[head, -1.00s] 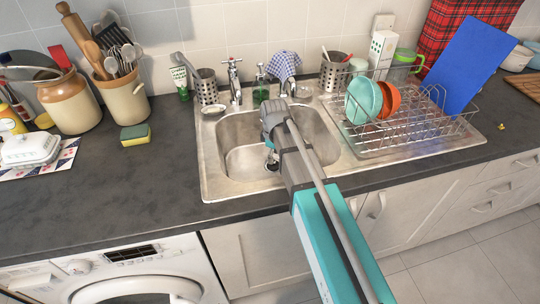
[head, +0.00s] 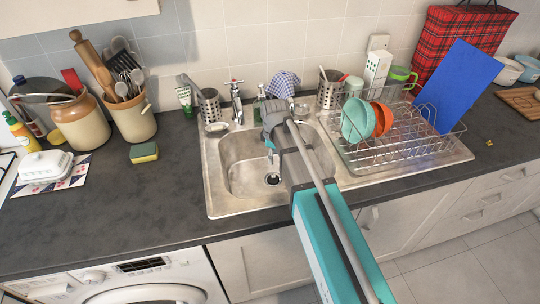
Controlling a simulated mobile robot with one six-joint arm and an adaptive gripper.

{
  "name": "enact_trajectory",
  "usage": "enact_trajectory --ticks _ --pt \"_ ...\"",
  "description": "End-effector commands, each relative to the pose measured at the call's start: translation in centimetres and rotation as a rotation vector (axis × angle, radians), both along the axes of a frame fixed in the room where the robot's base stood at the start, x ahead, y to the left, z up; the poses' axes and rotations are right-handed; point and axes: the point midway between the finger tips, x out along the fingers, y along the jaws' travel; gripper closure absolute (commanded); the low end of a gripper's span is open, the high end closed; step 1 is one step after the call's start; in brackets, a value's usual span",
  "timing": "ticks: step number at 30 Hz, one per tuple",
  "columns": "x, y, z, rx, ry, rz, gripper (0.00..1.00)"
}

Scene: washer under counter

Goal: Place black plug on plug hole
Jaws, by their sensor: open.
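The sink basin (head: 240,160) is set in the dark counter. Its round plug hole (head: 272,179) shows on the basin floor, with a metal ring and a dark centre. I cannot tell whether the dark centre is the black plug or an empty hole, and I make out no separate plug elsewhere. My gripper (head: 270,150) is over the basin, apart from the plug hole and just beyond it in the picture. It is open; its fingers are small and partly hidden behind my wrist, and I see nothing held in them.
The tap (head: 235,102) stands behind the basin. A sponge (head: 143,153) and utensil pots (head: 131,115) are at left. The counter left of the sink has free room.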

Motion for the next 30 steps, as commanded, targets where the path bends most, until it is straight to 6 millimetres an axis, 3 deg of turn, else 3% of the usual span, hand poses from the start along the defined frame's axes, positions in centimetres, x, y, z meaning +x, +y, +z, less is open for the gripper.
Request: enact_trajectory --ticks 7,30 --pt "0.01 -0.01 1.26 0.0 0.0 0.0 0.4" --pt "0.02 -0.05 1.31 0.0 0.0 -0.001 0.4"
